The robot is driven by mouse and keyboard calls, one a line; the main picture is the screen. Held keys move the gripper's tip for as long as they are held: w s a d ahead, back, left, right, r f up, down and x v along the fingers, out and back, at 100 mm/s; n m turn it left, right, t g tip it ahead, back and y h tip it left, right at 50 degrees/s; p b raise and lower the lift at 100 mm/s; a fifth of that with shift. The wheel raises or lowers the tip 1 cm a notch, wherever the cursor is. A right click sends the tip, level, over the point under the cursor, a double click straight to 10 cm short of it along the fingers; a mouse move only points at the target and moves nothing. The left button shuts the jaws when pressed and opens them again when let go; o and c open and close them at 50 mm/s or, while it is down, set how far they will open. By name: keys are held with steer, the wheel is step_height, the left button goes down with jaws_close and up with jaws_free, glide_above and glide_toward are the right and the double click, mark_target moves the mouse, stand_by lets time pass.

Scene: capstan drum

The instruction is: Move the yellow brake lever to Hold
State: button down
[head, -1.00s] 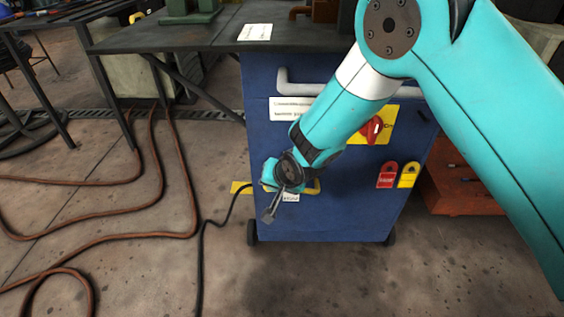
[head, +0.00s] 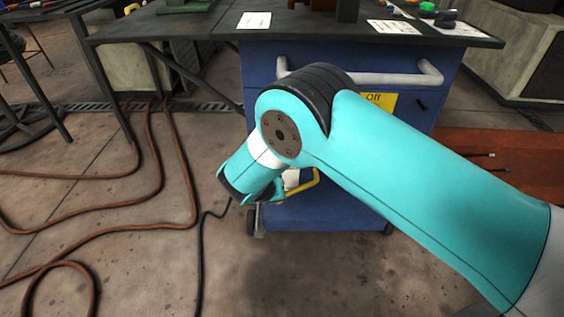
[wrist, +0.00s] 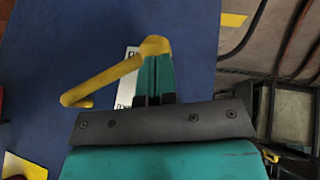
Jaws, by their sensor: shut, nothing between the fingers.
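The yellow brake lever (wrist: 104,80) shows in the wrist view as a bar slanting from a rounded end at the upper right down to a bent tip at the left. In the head view a part of it (head: 303,187) shows low on the blue cabinet (head: 330,216), just right of my wrist. My gripper (wrist: 154,62) is shut and empty, its fingertips overlapping the lever's rounded end; I cannot tell whether they touch. A white label (wrist: 130,56) lies behind, partly covered, its words unreadable. In the head view my arm hides most of the lever and gripper.
A grey handle (head: 400,79) crosses the cabinet's upper front. A yellow panel marked "Off" (head: 379,102) is mostly behind my arm. Brown hoses (head: 165,190) and a black cable lie on the floor at left. The floor in front is clear.

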steer(key=shift+d+f, duration=0.2)
steer(key=shift+f, duration=0.15)
stand_by(0.3)
steer(key=a+p+v, duration=0.1)
steer(key=p+v, duration=0.4)
steer(key=v, duration=0.9)
steer(key=shift+a+p, duration=0.3)
